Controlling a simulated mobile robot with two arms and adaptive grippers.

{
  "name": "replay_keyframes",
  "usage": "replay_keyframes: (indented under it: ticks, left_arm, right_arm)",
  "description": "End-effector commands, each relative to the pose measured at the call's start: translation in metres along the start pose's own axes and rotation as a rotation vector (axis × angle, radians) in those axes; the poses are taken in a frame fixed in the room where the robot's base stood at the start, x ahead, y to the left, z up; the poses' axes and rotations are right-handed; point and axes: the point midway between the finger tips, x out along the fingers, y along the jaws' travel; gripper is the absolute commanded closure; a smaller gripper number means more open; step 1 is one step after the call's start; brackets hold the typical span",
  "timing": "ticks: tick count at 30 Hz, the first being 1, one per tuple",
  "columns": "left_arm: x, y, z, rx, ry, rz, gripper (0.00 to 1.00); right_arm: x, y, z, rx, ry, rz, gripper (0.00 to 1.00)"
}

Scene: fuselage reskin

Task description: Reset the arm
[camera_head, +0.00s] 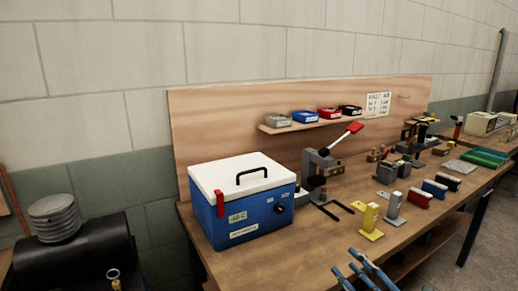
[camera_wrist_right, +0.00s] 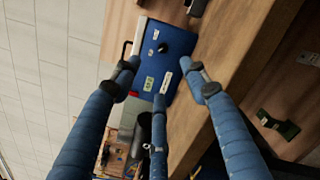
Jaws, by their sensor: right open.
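My right gripper (camera_head: 353,262) shows at the bottom of the head view, its blue fingers in front of the workbench's front edge. In the right wrist view my right gripper (camera_wrist_right: 159,76) has its blue fingers spread apart with nothing between them that I can see held. The blue box with a white lid (camera_head: 245,210) stands on the bench to the left of the gripper in the head view. That blue box (camera_wrist_right: 165,48) also lies beyond the fingertips in the wrist view, apparently apart from them. My left gripper is in neither view.
The wooden workbench (camera_head: 290,262) carries a lever press (camera_head: 318,172), a yellow bracket (camera_head: 370,220), a grey bracket (camera_head: 393,208) and several coloured blocks. A shelf (camera_head: 300,125) holds small bins. A black tank (camera_head: 80,255) stands at the left.

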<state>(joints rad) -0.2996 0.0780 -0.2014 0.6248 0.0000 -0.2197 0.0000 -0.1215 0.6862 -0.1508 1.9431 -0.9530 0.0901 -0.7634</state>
Motion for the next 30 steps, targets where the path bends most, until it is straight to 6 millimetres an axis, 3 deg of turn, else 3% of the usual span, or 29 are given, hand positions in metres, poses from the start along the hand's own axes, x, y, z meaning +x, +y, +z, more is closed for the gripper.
replay_keyframes:
  ticks: [10,16,19,22,24,30]
  left_arm:
    - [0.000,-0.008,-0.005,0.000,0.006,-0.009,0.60]
    - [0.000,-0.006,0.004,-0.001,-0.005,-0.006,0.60]
    - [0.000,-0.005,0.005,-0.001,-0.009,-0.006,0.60]
    - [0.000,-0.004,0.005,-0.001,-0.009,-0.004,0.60]
    - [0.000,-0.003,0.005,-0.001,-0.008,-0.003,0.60]
    - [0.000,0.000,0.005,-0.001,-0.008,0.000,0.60]
  right_arm:
    - [-0.021,-0.023,0.012,0.419,-0.216,-0.152,0.55]
    - [-0.059,-0.061,-0.004,0.833,-0.408,-0.342,0.55]
    - [-0.098,-0.087,-0.037,1.134,-0.539,-0.510,0.55]
    - [-0.146,-0.102,-0.089,1.436,-0.669,-0.718,0.55]
    - [-0.174,-0.103,-0.122,1.586,-0.736,-0.844,0.55]
    - [-0.231,-0.084,-0.191,1.843,-0.850,-1.122,0.55]
